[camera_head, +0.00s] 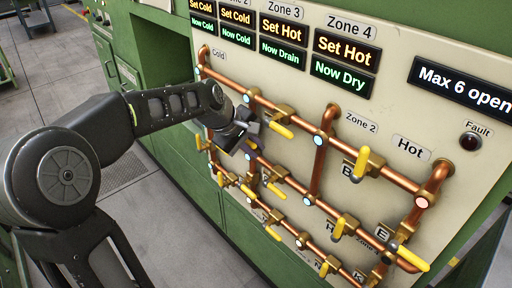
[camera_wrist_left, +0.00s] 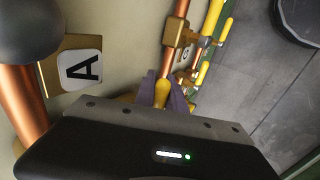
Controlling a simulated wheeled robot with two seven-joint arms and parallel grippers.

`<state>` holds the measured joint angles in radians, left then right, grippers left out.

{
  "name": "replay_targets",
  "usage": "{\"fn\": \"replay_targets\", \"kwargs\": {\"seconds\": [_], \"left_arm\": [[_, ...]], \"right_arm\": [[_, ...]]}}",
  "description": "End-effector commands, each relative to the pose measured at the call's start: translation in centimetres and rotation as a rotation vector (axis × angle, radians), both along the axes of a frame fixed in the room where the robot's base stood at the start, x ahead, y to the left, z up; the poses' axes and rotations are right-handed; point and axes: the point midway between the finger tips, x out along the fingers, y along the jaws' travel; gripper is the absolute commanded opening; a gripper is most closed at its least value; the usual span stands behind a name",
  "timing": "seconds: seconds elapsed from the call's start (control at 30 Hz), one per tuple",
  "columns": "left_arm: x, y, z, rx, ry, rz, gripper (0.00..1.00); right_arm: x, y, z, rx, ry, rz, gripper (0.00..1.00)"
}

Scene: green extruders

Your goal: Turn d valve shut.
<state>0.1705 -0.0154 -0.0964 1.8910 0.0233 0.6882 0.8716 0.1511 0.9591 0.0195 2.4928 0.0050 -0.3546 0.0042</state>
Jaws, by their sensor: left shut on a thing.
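My left gripper (camera_head: 252,140) is at the copper pipes on the panel, left of the middle. In the left wrist view its purple fingers (camera_wrist_left: 163,96) are shut around a yellow valve handle (camera_wrist_left: 162,91). The letter of the held valve is hidden, so I cannot tell from a label that it is valve D. A label A (camera_wrist_left: 82,70) shows to the left, beside a brass fitting. In the head view, the gripper covers most of the held valve. My right gripper is not in view.
Other yellow handles sit close by: one up and right of the gripper (camera_head: 281,130), one at label B (camera_head: 362,162), one at label E (camera_head: 412,258), and several lower down. A red-brown Fault lamp (camera_head: 470,141) is unlit. Zone signs (camera_head: 345,62) line the top. Open floor lies left.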

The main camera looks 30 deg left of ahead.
Motion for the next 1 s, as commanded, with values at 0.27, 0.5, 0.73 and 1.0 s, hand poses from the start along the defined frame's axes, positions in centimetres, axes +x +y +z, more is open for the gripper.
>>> {"fn": "replay_targets", "kwargs": {"seconds": [0.27, 0.5, 0.73, 1.0], "left_arm": [[0.0, 0.0, -0.2, 0.008, 0.000, -0.001, 0.00], [0.0, 0.0, -0.2, 0.008, 0.000, -0.001, 0.22], [0.0, 0.0, -0.1, 0.007, 0.000, 0.000, 0.24], [-0.9, 0.3, 1.4, 0.009, -0.005, 0.002, 0.24]], "right_arm": [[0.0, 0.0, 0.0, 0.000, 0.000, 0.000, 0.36], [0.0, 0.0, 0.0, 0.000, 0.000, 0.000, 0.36], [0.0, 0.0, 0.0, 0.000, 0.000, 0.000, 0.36], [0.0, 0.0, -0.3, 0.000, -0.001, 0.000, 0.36]]}}
